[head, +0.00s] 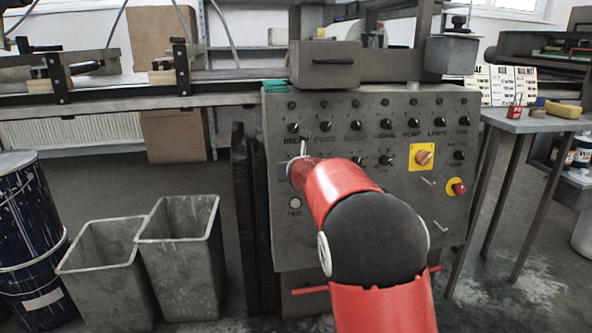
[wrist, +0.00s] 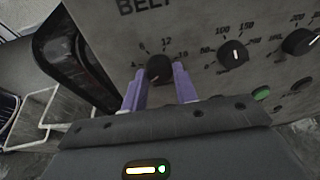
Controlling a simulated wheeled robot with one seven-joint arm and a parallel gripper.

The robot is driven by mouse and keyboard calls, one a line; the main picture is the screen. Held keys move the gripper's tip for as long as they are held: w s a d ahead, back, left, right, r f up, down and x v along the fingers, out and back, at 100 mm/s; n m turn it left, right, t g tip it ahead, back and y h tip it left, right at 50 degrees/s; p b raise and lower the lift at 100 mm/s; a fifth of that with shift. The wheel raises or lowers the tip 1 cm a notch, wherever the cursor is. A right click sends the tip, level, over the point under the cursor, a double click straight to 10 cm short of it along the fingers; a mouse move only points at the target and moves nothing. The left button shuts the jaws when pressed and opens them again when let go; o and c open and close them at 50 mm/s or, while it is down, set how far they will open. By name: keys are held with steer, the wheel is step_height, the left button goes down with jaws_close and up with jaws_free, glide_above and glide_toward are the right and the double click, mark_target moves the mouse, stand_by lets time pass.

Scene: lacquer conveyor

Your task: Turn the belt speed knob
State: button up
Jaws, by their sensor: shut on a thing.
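The belt speed knob (wrist: 160,69) is a round black knob on the grey panel, under the lettering "BELT", with 4, 12 and 16 readable on its dial. My gripper (wrist: 158,84) has two purple fingers, one on each side of the knob in the wrist view. It is shut on the knob. The knob's pointer is too small and dark to read surely. In the head view my red arm reaches the panel's left part and hides the knob.
The control panel (head: 400,220) carries several other black knobs, including a neighbour (wrist: 233,54) just right of the belt knob. Two grey bins (head: 185,260) (head: 108,285) stand left.

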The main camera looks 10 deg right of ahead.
steer(key=shift+a+f+n, duration=0.1)
steer(key=shift+n, duration=0.4)
steer(key=o, duration=1)
steer(key=v, duration=0.7)
steer(key=shift+s, duration=0.35)
